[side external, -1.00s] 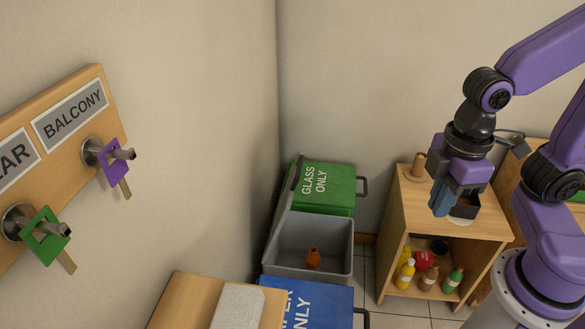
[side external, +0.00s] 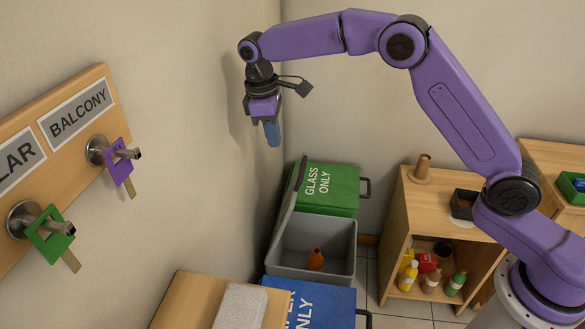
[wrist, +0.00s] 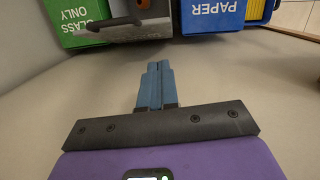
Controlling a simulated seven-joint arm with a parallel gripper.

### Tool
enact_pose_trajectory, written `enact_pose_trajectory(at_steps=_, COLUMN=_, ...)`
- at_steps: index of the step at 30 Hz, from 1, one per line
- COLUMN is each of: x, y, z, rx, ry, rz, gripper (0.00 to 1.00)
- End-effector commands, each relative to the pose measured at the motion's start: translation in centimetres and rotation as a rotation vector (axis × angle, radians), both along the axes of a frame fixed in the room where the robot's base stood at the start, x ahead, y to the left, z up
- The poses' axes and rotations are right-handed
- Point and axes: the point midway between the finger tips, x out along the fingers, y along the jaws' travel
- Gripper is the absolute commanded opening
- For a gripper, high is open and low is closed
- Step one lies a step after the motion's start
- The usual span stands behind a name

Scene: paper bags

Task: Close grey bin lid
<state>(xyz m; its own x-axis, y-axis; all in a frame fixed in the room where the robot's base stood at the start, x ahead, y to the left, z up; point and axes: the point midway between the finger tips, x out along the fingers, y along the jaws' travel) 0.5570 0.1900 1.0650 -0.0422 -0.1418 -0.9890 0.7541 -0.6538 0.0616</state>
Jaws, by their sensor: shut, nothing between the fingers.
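The grey bin (side external: 335,270) stands on the floor in the corner, open, with an orange-brown vase (side external: 315,259) inside. Its grey lid (side external: 289,207) stands raised on the wall side, seen nearly edge-on. My gripper (side external: 273,134) has blue fingers pointing down. It is shut and empty, high above the bins near the wall, apart from the lid. In the wrist view the closed fingers (wrist: 153,66) show against the wall, with the grey bin area and a dark bar, perhaps the lid handle, at the top edge.
A green GLASS ONLY bin (side external: 330,190) stands behind the grey bin, and a blue paper bin (side external: 325,305) in front. A wooden cabinet (side external: 397,245) with bottles is to the right. Keys hang on a wall board (side external: 75,125) at left.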

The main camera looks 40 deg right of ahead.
Motion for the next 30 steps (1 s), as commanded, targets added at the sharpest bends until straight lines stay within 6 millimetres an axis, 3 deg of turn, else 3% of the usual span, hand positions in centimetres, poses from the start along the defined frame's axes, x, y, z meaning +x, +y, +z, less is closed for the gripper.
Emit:
enact_pose_trajectory(at_steps=3, x=2.8, y=-0.9, z=-1.6, rx=-0.014, ry=0.011, rz=-0.029, gripper=0.00)
enact_pose_trajectory(at_steps=9, x=5.0, y=-2.2, z=-2.9, rx=-0.026, ry=0.021, rz=-0.057, gripper=0.00)
enact_pose_trajectory(at_steps=17, x=5.2, y=-2.7, z=-4.5, rx=-0.029, ry=0.025, rz=-0.062, gripper=0.00)
enact_pose_trajectory(at_steps=30, x=4.5, y=-4.1, z=-12.4, rx=-0.028, ry=0.026, rz=-0.062, gripper=0.00)
